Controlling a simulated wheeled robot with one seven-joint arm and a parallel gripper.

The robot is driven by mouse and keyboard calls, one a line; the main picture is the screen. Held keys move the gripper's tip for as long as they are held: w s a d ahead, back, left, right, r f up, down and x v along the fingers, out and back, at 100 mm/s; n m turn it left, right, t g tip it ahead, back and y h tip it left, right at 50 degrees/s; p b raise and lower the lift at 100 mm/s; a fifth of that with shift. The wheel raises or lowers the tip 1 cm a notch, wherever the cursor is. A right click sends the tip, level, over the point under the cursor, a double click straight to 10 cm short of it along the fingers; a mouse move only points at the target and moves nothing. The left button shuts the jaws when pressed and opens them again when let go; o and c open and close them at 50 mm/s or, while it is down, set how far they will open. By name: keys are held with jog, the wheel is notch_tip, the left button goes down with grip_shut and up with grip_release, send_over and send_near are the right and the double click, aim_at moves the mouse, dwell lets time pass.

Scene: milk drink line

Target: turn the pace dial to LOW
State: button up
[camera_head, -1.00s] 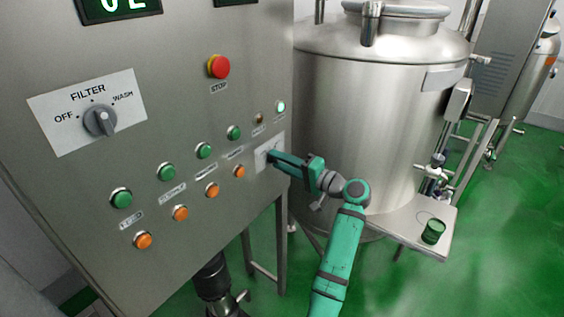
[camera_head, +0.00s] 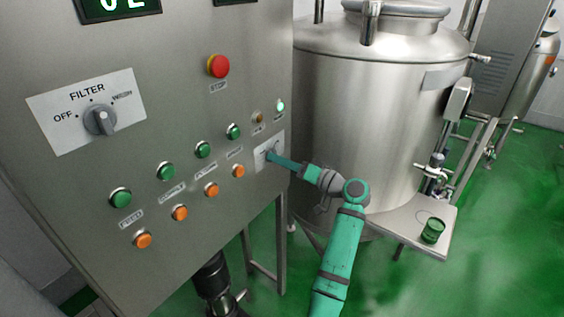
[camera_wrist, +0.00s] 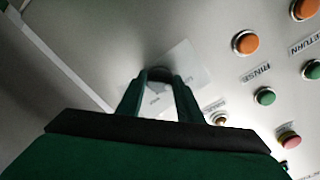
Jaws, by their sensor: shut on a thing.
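The pace dial's pale plate (camera_head: 277,139) is at the right edge of the steel control panel. My gripper (camera_head: 269,155) reaches it from the right and hides most of the dial. In the wrist view my gripper (camera_wrist: 160,84) has its two green fingers on either side of the grey dial knob (camera_wrist: 159,73), shut on it. The pale plate (camera_wrist: 186,62) shows behind the fingers, turned relative to the jaws. Its lettering is too small and blurred to read, so I cannot tell the dial's setting.
Green buttons (camera_head: 234,132) and orange buttons (camera_head: 238,171) line the panel left of the plate. A red stop button (camera_head: 218,66) and the FILTER dial (camera_head: 100,120) are further up and left. A steel tank (camera_head: 375,120) stands close on the right.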

jog(key=shift+a, duration=0.45)
jog(key=o, duration=1)
jog(key=shift+d, duration=0.1)
jog(key=v, duration=1.1)
jog(key=shift+w, duration=0.1)
